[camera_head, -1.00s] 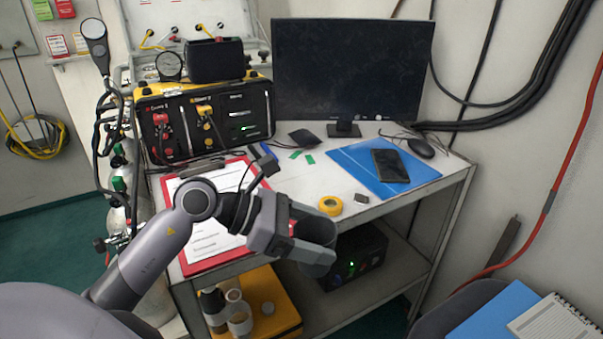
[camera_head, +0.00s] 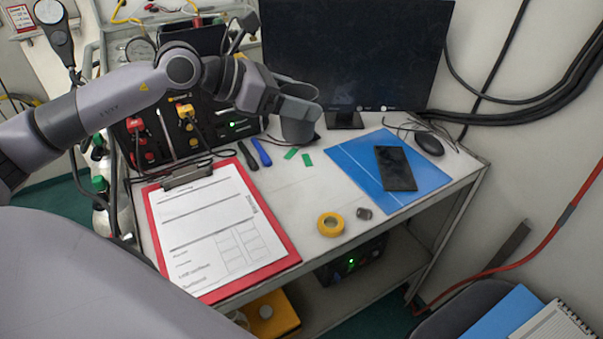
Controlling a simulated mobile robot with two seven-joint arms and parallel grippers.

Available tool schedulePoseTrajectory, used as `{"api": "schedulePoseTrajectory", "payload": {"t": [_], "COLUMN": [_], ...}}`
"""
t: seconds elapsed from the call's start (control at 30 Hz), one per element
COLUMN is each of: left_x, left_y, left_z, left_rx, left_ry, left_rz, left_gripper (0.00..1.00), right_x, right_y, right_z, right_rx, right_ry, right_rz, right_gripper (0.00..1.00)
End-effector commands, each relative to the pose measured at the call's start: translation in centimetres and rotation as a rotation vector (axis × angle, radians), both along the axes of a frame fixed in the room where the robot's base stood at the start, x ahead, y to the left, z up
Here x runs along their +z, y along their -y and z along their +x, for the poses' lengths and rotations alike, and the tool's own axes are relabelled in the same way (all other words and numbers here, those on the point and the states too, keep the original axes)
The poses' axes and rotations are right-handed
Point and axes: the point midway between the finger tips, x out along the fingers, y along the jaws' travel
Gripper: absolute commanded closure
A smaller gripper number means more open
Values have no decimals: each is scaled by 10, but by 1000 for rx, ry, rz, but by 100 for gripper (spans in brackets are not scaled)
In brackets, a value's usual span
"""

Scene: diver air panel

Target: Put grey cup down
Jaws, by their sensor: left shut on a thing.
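My left gripper (camera_head: 287,100) reaches in from the left over the back of the white desk (camera_head: 290,200). It is shut on the grey cup (camera_head: 297,130), which hangs upright below the fingers, in front of the monitor. The fingers hide the cup's upper part. I cannot tell whether the cup's base touches the desk. My right gripper is out of view.
A red clipboard (camera_head: 218,230), yellow tape roll (camera_head: 330,224), blue folder (camera_head: 360,150) with a black phone (camera_head: 395,168), and a mouse (camera_head: 428,144) lie on the desk. The monitor (camera_head: 350,55) stands behind.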

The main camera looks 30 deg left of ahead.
Motion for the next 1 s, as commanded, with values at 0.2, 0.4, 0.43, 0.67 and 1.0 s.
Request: {"api": "schedulePoseTrajectory", "payload": {"t": [0.2, 0.4, 0.43, 0.67, 1.0], "left_x": [-63, -110, -115, -137, -174], "left_y": [0, 0, 0, 1, 1], "left_z": [-1, 0, -1, -1, 0], "left_rx": [0, 0, 0, -2, -2], "left_ry": [-9, -4, -4, -2, 1], "left_rz": [1, 0, -1, 1, 1], "left_gripper": [53, 53, 53, 53, 53], "right_x": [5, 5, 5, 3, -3], "right_y": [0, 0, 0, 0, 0], "right_z": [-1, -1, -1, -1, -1], "right_rx": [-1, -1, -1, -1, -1], "right_ry": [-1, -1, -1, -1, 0], "right_rz": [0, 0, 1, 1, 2], "right_gripper": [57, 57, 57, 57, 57]}}
